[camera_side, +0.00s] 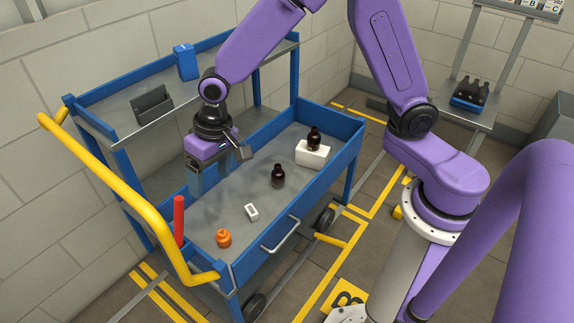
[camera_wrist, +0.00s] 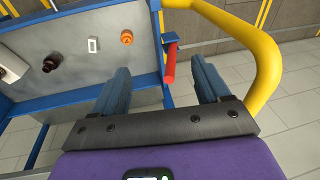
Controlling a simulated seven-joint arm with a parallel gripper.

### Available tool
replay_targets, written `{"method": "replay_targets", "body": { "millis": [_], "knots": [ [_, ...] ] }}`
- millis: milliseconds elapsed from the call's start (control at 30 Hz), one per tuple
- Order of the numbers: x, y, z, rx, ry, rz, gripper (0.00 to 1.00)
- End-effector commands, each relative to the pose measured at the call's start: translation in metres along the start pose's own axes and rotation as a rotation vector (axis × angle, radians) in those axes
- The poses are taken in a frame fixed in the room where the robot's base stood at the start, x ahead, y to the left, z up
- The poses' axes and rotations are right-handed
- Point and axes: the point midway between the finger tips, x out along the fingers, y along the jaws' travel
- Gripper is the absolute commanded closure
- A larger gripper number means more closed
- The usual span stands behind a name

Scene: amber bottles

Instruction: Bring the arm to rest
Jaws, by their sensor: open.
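My gripper (camera_side: 210,178) is open and empty, with its blue fingers pointing down over the back left part of the cart's lower tray (camera_side: 190,225). In the wrist view my gripper (camera_wrist: 162,78) shows its two fingers well apart with nothing between them. One amber bottle (camera_side: 278,177) stands on the tray, to the right of my gripper and apart from it. Another amber bottle (camera_side: 314,139) stands on a white block (camera_side: 312,155) farther right. A bottle also shows at the left of the wrist view (camera_wrist: 51,62).
A yellow handle (camera_side: 130,200) and a red upright grip (camera_side: 179,220) stand at the cart's left end. An orange object (camera_side: 223,238) and a small white piece (camera_side: 251,212) lie on the tray. The upper shelf (camera_side: 120,95) is behind my gripper. A blue rack (camera_side: 466,103) holds several dark bottles.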

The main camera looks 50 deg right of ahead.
Motion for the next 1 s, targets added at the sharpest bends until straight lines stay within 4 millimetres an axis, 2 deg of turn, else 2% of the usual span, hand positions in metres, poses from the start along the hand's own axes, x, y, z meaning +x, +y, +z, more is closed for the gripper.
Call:
{"method": "replay_targets", "body": {
  "millis": [33, 100, 300, 500, 600, 700, 800, 1000],
  "knots": [
    [-0.017, 0.004, 0.019, -0.074, -0.008, 0.002, 0.24],
    [-0.035, 0.012, 0.046, -0.185, -0.028, 0.01, 0.24],
    [-0.08, 0.046, 0.123, -0.499, -0.079, 0.03, 0.24],
    [-0.112, 0.092, 0.193, -0.796, -0.128, 0.049, 0.24],
    [-0.121, 0.112, 0.217, -0.91, -0.148, 0.056, 0.24],
    [-0.125, 0.126, 0.233, -0.986, -0.162, 0.062, 0.24],
    [-0.128, 0.134, 0.241, -1.027, -0.169, 0.065, 0.24],
    [-0.128, 0.135, 0.243, -1.035, -0.171, 0.066, 0.24]
  ]
}}
